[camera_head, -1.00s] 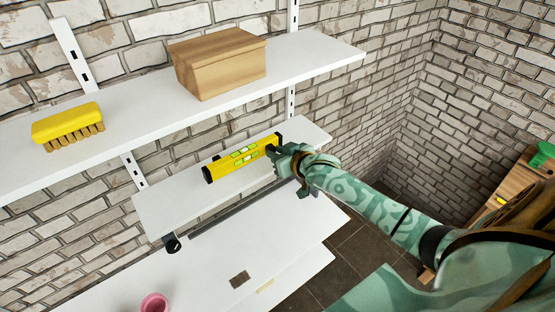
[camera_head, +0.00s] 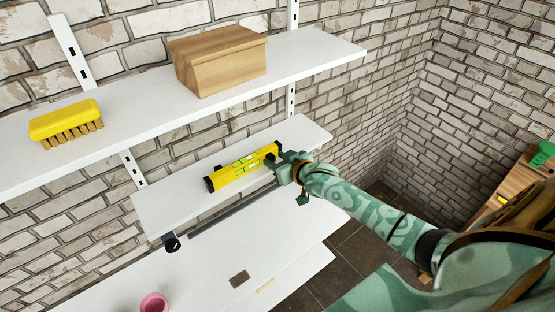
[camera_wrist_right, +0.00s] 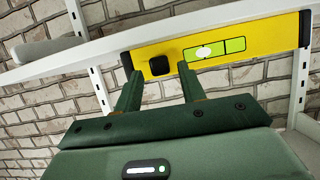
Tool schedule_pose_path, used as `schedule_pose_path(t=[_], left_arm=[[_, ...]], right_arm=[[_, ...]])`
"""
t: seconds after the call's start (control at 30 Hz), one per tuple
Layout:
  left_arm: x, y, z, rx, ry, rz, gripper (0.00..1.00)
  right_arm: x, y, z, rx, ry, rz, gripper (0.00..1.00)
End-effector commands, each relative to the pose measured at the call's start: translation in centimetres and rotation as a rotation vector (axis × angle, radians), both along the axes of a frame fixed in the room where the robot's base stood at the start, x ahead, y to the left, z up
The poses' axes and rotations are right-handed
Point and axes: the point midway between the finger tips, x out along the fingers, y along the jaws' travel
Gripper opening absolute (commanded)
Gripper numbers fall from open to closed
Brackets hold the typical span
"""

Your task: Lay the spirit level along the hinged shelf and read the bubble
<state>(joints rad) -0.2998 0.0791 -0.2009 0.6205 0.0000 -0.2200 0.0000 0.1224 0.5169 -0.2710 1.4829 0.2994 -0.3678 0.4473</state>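The yellow spirit level (camera_head: 238,170) with black end caps lies lengthwise over the white hinged shelf (camera_head: 165,212), roughly parallel to its long edge. I cannot tell whether it touches the shelf. Its bright green vials face up towards my head. In the right wrist view the level (camera_wrist_right: 275,38) shows a pale spot in a green vial; the bubble's exact place is not clear. My right gripper (camera_head: 277,157) holds the level near its right end. In the wrist view its fingers (camera_wrist_right: 157,78) stand either side of a black square on the level. My left gripper is out of view.
An upper white shelf (camera_head: 150,105) carries a yellow brush (camera_head: 65,118) and a wooden box (camera_head: 220,65). Below lies a white surface (camera_head: 205,275) with a pink round item (camera_head: 153,303) and a small brown plate (camera_head: 240,279). A dark knob (camera_head: 171,243) sits at the hinged shelf's front left corner.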

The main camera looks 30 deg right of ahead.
Motion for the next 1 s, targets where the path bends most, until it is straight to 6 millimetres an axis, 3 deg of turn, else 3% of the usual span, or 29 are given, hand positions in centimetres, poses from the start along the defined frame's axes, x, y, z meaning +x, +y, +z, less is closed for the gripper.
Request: schedule_pose_path(t=[0.27,0.43,0.8,1.0], left_arm=[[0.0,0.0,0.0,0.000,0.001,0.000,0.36],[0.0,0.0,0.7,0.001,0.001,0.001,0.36],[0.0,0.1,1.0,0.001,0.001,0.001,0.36],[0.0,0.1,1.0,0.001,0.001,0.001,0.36]], right_arm=[[0.0,0.0,0.1,-0.001,0.000,0.000,0.43],[-0.2,-0.1,1.6,-0.003,0.000,0.001,0.43],[-8.4,-0.7,4.6,-0.002,0.002,0.000,0.43],[-10.7,-0.9,5.6,0.000,0.000,-0.001,0.43]])
